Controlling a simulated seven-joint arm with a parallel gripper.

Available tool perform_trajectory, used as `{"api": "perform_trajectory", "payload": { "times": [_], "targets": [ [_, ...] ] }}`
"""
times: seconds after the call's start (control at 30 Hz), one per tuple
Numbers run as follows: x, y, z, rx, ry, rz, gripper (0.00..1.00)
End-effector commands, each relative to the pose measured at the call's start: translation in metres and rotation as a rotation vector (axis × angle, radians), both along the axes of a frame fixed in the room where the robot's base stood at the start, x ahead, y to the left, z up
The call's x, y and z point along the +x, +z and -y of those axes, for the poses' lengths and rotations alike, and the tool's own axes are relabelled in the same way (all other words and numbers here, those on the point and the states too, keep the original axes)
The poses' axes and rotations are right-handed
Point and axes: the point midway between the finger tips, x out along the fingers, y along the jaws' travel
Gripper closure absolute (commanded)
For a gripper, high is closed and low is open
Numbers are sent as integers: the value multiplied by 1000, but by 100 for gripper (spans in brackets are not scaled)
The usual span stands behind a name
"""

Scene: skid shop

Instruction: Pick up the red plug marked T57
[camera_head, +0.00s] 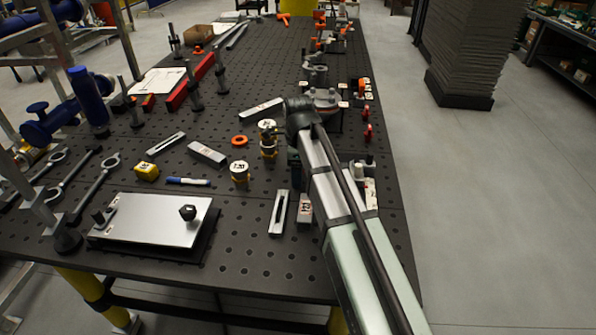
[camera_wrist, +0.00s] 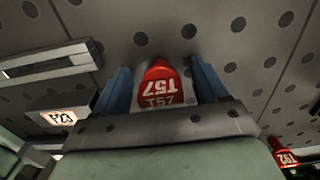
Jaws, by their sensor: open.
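The fingers are apart, one on each side of the plug, with a narrow gap showing on both sides. In the head view my arm bends down to the table, and I cannot make out the T57 plug there; my arm seems to hide it.
Another red piece (camera_wrist: 287,152) with a different label is at the wrist view's lower right. A block with a white label (camera_wrist: 58,117) and a slotted metal bar (camera_wrist: 45,62) lie to the left. A yellow-based cylinder (camera_head: 240,175) stands left of my arm.

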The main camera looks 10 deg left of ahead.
Motion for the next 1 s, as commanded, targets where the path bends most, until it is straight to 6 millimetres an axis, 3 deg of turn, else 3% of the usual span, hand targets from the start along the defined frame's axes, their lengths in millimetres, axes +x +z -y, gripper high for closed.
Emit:
{"api": "perform_trajectory", "payload": {
  "times": [0.13,0.77,1.0],
  "targets": [
    [0,0,0,0,0,0,29],
    [0,1,0,0,0,0,88],
    [0,2,0,0,0,0,88]
  ]
}}
